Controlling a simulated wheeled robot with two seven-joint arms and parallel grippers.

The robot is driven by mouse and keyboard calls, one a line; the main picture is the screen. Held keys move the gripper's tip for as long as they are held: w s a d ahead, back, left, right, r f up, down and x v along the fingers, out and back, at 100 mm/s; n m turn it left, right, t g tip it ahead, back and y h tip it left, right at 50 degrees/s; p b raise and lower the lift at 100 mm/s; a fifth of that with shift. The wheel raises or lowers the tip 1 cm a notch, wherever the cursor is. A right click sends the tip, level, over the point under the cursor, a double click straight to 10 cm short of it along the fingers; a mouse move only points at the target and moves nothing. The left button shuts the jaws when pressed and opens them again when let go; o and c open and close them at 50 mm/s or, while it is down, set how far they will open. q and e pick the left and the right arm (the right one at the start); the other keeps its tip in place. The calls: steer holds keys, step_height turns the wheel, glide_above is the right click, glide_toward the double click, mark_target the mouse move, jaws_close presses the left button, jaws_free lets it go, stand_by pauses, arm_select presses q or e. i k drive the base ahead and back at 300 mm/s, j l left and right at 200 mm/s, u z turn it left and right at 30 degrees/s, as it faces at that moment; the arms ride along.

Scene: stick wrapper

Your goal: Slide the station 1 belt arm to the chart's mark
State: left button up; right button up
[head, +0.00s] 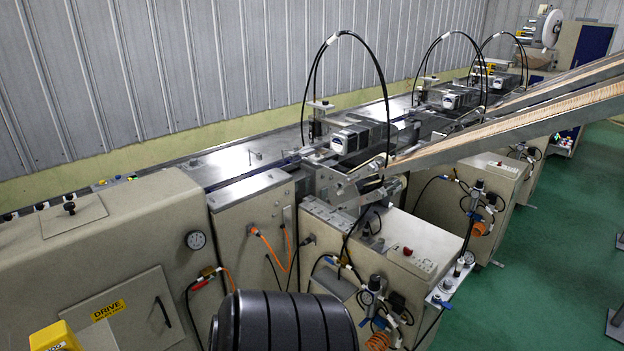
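A long wrapper machine runs from the lower left to the back right, with several similar stations along it. The nearest station (357,138) has a grey and black motor-like block and a black cable looping over it. An angled infeed chute (500,122) carrying pale sticks slopes down to this station. I cannot tell which part is the station 1 belt arm, and no station number or chart is readable. Neither of my grippers is in view.
A cream cabinet (90,255) with a yellow DRIVE label stands at left. Hoses and gauges hang on the near cabinet (415,243). A dark ribbed round form (283,322) fills the bottom middle. Green floor (560,215) is open at right, with a grey stand foot at the edge.

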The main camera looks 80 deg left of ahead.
mark_target(369, 169)
steer(key=j+u, duration=0.1)
steer(key=u, duration=2.2)
